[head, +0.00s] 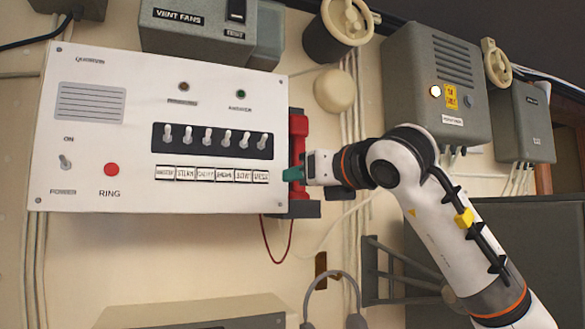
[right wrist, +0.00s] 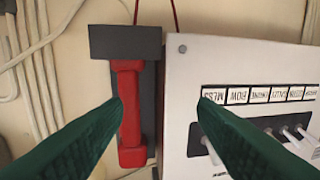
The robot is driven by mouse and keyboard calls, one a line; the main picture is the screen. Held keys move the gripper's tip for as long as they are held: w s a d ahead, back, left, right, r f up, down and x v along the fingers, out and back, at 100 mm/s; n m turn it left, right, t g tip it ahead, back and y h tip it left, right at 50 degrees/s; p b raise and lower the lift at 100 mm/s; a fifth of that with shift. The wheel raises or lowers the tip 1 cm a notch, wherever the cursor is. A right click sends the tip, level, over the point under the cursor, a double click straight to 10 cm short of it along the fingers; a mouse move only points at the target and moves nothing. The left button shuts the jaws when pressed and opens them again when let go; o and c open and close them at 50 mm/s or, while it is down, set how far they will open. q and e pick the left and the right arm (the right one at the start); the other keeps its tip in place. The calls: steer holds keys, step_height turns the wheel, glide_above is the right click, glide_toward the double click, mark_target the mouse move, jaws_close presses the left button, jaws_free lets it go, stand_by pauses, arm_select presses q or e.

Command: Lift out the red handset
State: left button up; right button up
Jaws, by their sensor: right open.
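The red handset (head: 298,135) hangs upright in a dark grey cradle (head: 306,209) on the right side of the white intercom panel. My right gripper (head: 293,174) is in front of the handset's lower part, its teal fingers hiding some of it. In the right wrist view, which looks upside down, the handset (right wrist: 131,112) lies between the open fingers, close to the left one. The right finger overlaps the panel's edge. I cannot tell how far the fingertips are from the handset. Nothing is held. My left gripper is not in view.
The white panel (head: 140,128) carries a row of toggle switches and a red RING button (head: 111,170). A red cord (head: 270,246) hangs below it. Grey boxes (head: 432,85) and valve wheels (head: 348,20) are at the upper right. A headset (head: 333,283) is below.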

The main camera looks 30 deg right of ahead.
steer(key=s+d+r+m+h, duration=0.1)
steer(key=d+r+m+h, duration=0.1)
steer(key=d+h, duration=0.15)
steer(key=r+p, duration=0.1)
steer(key=p, duration=0.6)
glide_above(300, 191)
steer(key=shift+w+d+f+y+p, duration=0.1)
steer(key=shift+w+f+y+p, duration=0.05)
steer(key=shift+w+y+p, duration=0.25)
steer(key=shift+s, duration=0.1)
steer(key=c, duration=1)
